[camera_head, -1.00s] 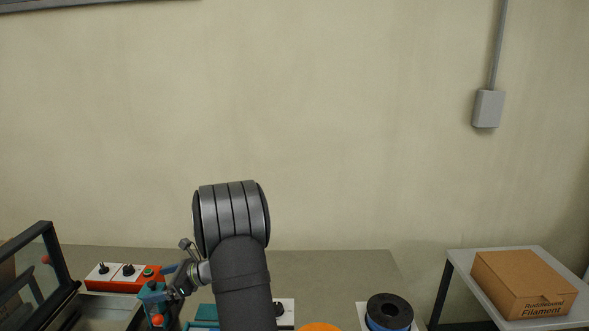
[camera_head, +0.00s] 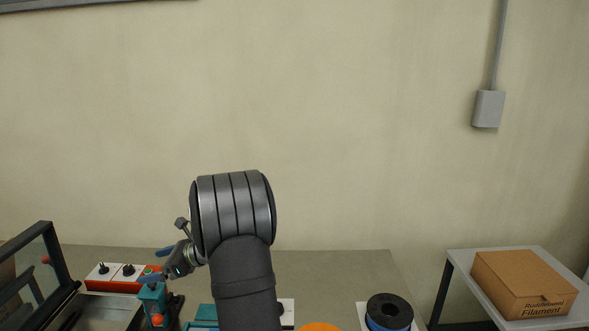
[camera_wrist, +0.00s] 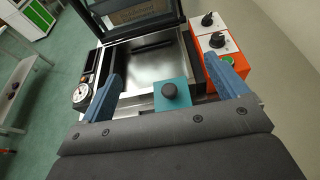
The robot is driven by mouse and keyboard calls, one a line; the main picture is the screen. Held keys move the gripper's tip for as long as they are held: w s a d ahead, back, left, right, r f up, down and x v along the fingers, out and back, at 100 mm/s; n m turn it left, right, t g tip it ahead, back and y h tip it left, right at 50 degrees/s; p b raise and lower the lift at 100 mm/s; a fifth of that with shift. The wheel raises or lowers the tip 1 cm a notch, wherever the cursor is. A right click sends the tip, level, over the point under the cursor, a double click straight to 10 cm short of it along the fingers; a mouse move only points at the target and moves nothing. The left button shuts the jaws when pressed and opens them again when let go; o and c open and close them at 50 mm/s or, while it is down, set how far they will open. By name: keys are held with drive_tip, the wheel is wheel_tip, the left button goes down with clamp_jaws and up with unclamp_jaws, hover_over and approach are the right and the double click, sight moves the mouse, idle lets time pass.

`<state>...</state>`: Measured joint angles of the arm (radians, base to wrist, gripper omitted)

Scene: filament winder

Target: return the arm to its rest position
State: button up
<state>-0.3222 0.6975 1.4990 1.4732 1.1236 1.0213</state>
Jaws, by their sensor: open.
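My gripper (camera_head: 158,265) is at the lower left of the head view, above the bench beside the teal post. In the wrist view my gripper (camera_wrist: 161,67) shows two blue fingers spread wide apart with nothing between them. My dark grey arm rises from the bottom of the head view and bends at a ribbed joint, hiding part of the bench. Below the fingers in the wrist view is a teal block with a dark round knob (camera_wrist: 170,92), apart from both fingers.
A red-orange control box with black knobs (camera_head: 118,276) stands by the gripper. A framed glass lid (camera_head: 40,265) stands raised at far left. A black and blue spool (camera_head: 389,312) is at lower right. A cardboard box (camera_head: 522,284) sits on a side table.

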sight(156, 285)
drive_tip(key=shift+r, duration=0.8)
drive_tip(key=shift+f, duration=0.1)
drive_tip(key=shift+f, duration=3.95)
drive_tip(key=shift+r, duration=0.1)
